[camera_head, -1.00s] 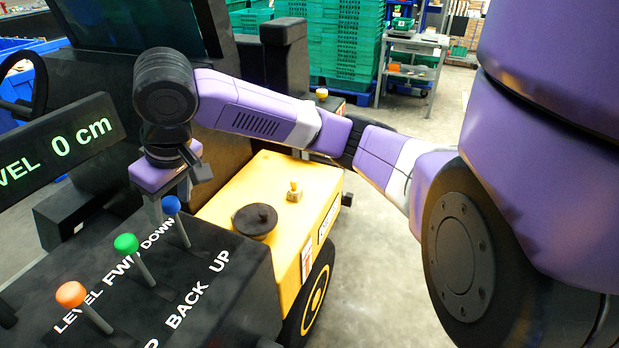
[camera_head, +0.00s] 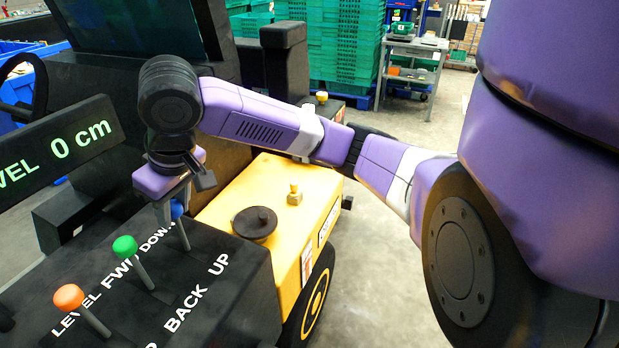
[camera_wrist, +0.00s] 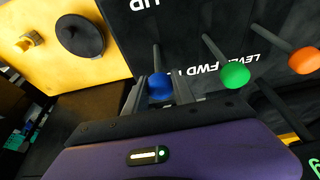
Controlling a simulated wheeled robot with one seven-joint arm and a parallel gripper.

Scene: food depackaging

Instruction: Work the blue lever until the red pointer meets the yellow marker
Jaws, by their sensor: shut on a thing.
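The blue lever (camera_head: 177,210) stands on a black control panel (camera_head: 215,300), at the far end of a row of levers near the word DOWN. My gripper (camera_head: 171,206) points down at its knob. In the wrist view the blue knob (camera_wrist: 159,87) sits between the two fingers of my gripper (camera_wrist: 158,92), which is shut on it. A finger partly hides the knob in the head view. A display (camera_head: 60,155) at the left reads 0 cm. I see no red pointer and no yellow marker in either view.
A green lever (camera_head: 125,247) and an orange lever (camera_head: 69,297) stand beside the blue one. A yellow machine body (camera_head: 285,200) with a dark round cap (camera_head: 254,223) lies to the right. Green crates (camera_head: 340,45) are stacked behind. Open floor lies right of the machine.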

